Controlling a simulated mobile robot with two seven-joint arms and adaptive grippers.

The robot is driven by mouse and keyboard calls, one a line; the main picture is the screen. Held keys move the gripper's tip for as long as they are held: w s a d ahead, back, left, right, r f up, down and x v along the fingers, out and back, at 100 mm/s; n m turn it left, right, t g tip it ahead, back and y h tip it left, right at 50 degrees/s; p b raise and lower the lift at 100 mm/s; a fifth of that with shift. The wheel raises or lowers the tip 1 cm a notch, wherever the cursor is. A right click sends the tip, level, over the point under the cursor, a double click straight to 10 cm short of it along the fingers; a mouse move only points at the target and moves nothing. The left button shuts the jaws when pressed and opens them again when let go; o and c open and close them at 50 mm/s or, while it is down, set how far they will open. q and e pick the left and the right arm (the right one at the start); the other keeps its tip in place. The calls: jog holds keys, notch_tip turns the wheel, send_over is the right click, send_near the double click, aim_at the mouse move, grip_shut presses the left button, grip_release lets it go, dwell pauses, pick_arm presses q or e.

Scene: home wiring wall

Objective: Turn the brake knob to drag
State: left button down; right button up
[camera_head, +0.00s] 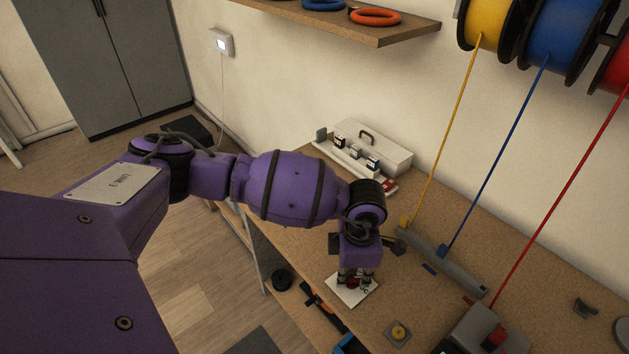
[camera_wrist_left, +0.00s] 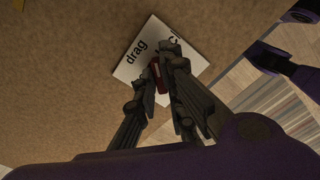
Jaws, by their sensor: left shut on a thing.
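The brake knob (camera_head: 352,284) is dark red and sits on a white label plate (camera_head: 338,294) near the front edge of the workbench. In the left wrist view the knob (camera_wrist_left: 156,76) shows between the fingers, and the plate (camera_wrist_left: 128,70) carries the word "drag" and another word partly covered by a finger. My left gripper (camera_head: 355,276) points down over the plate, its fingers closed around the knob. The fingers hide much of the knob, so its pointing direction cannot be read. My right gripper is out of view.
A small plate with a yellow button (camera_head: 398,332) lies right of the label plate. A white toolbox (camera_head: 375,145) stands at the back.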

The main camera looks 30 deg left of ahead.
pick_arm(q)
jog(key=shift+n+p, duration=0.55)
jog(key=shift+n, duration=0.45)
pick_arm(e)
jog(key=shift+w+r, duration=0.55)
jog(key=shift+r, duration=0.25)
pick_arm(q)
jog(key=shift+n+p, duration=0.55)
jog(key=shift+n, duration=0.45)
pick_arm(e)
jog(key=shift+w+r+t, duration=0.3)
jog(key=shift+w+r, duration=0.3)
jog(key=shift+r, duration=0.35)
pick_arm(q)
jog(key=c, duration=1.8)
grip_release()
jog(key=shift+o, duration=0.2)
jog(key=shift+w+r, duration=0.1)
